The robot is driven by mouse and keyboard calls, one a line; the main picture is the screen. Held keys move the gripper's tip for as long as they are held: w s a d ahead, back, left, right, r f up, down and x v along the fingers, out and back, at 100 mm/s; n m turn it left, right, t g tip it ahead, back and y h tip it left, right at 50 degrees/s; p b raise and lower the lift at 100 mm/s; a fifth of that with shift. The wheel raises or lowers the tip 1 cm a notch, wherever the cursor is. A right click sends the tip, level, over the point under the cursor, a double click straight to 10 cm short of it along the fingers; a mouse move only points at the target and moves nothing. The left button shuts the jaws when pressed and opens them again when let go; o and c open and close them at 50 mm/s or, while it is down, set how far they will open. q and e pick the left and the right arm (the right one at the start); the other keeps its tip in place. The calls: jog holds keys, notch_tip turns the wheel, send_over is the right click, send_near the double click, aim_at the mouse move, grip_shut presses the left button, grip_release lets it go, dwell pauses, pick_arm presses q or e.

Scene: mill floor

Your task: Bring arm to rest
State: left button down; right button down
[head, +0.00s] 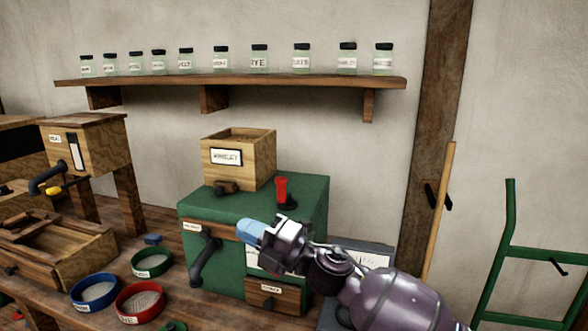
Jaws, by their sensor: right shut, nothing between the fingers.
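My right arm comes in from the lower right, and its gripper (249,232) is in front of the green mill box (203,205). The gripper is shut and empty, with its light blue fingertips pointing left. It covers part of the box's front, and I cannot tell whether it touches the box. My left gripper is not in view.
A wooden hopper (256,160) and a red lever (281,190) are on the green box; a black crank (204,260) is on its front. Blue (75,302), red (126,313) and green (136,268) sieves stand left. A shelf (230,83) holds several jars. A green hand truck (497,250) stands right.

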jog(key=s+d+f+m+t+h, duration=0.1)
jog(key=d+f+m+t+h, duration=0.5)
jog(key=d+f+m, duration=0.45)
jog(key=s+d+f+m+t+h, duration=0.1)
jog(key=d+f+m+t+h, duration=0.2)
jog(key=d+f+m+h, duration=0.7)
jog(key=s+d+f+m+g+h, duration=0.1)
jog(key=s+d+f+m, duration=0.2)
jog(key=s+d+f, duration=0.2)
jog(key=s+d+f+m+g+h, duration=0.1)
jog(key=s+d+f+m, duration=0.3)
jog(key=s, duration=0.7)
jog(key=s+d+f+m+g+h, duration=0.2)
jog(key=s+d+f+m+g, duration=0.1)
jog(key=s+d+f, duration=0.3)
jog(key=s+f+m, duration=0.1)
jog(key=s+f, duration=0.1)
jog(key=s, duration=0.1)
jog(key=shift+d+f, duration=0.3)
